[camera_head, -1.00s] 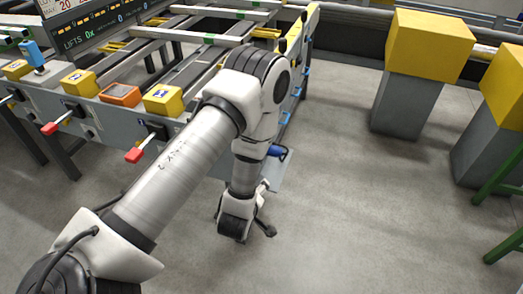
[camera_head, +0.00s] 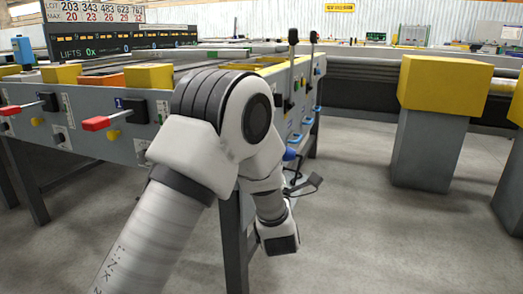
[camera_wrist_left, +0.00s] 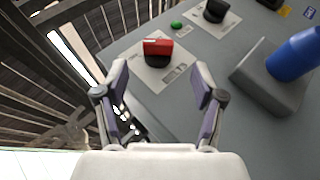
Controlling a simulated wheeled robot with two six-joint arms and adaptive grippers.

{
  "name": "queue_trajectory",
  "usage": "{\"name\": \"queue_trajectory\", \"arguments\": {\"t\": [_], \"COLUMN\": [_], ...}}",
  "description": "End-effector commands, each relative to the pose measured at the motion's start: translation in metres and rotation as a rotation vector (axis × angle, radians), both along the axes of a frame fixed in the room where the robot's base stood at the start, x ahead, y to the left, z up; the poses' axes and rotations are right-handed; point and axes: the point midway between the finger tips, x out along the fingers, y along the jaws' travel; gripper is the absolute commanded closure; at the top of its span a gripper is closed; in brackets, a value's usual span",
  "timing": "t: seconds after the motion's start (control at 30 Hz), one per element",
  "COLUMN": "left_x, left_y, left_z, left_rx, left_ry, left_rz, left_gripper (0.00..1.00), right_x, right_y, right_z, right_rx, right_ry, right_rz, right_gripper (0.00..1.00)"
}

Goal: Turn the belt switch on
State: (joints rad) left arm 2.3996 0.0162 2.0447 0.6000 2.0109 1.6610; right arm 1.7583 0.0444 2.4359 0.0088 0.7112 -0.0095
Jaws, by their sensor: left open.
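In the left wrist view a red rotary knob (camera_wrist_left: 158,47) on a black base sits on a white label plate (camera_wrist_left: 177,80) fixed to a grey panel (camera_wrist_left: 215,125). A black rotary knob (camera_wrist_left: 214,11) and a small green button (camera_wrist_left: 177,25) are farther off. The lettering is too small to read, so I cannot tell which is the belt switch. My left gripper (camera_wrist_left: 160,84) is open and empty, its fingers spread on either side of the near part of the red knob's plate, apart from the knob. In the head view my left arm hides the knobs. My right gripper is not in view.
A thick blue handle (camera_wrist_left: 292,55) on a grey block stands right of the red knob. In the head view, red-tipped levers (camera_head: 97,123) line the table front (camera_head: 80,150), black levers (camera_head: 293,40) rise at its corner, and yellow-topped posts (camera_head: 430,150) stand right. Floor between is clear.

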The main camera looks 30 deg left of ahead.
Motion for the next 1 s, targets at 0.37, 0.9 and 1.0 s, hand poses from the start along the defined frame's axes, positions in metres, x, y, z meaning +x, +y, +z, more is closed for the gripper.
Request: {"name": "queue_trajectory", "arguments": {"t": [0.37, 0.9, 1.0], "left_x": [0.028, 0.042, 0.042], "left_y": [0.029, 0.041, 0.041], "left_z": [0.035, 0.053, 0.053], "left_rx": [-0.003, 0.0, 0.0], "left_ry": [-0.007, 0.001, 0.001], "left_rz": [0.003, 0.0, 0.0], "left_gripper": [0.31, 0.67, 0.92], "right_x": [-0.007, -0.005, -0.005], "right_y": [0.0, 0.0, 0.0], "right_z": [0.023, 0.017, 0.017], "right_rx": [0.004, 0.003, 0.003], "right_ry": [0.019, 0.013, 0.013], "right_rz": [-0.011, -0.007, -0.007], "right_gripper": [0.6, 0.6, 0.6]}}
